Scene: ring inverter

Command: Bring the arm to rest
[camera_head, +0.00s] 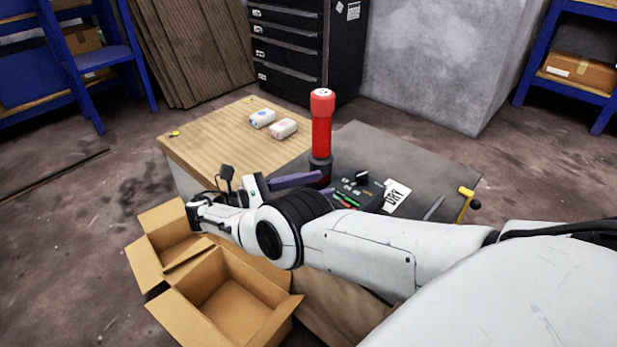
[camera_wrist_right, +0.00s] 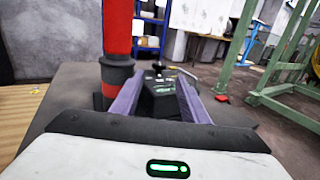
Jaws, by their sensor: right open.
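My right arm reaches in from the right across the front of the bench, and its wrist bends back so the hand points right. My right gripper (camera_head: 318,183) has purple fingers. In the right wrist view the two fingers (camera_wrist_right: 158,88) stand apart with nothing held between them. Beyond them is a dark control box (camera_wrist_right: 160,104), also in the head view (camera_head: 352,196). A red upright cylinder (camera_head: 322,118) on a dark collar stands close to the fingers. It is left of them in the wrist view (camera_wrist_right: 117,28). My left gripper is not in view.
A DRY card (camera_head: 395,195) and a yellow-handled tool (camera_head: 465,200) lie to the right. Open cardboard boxes (camera_head: 230,300) stand below my forearm. Open floor lies left.

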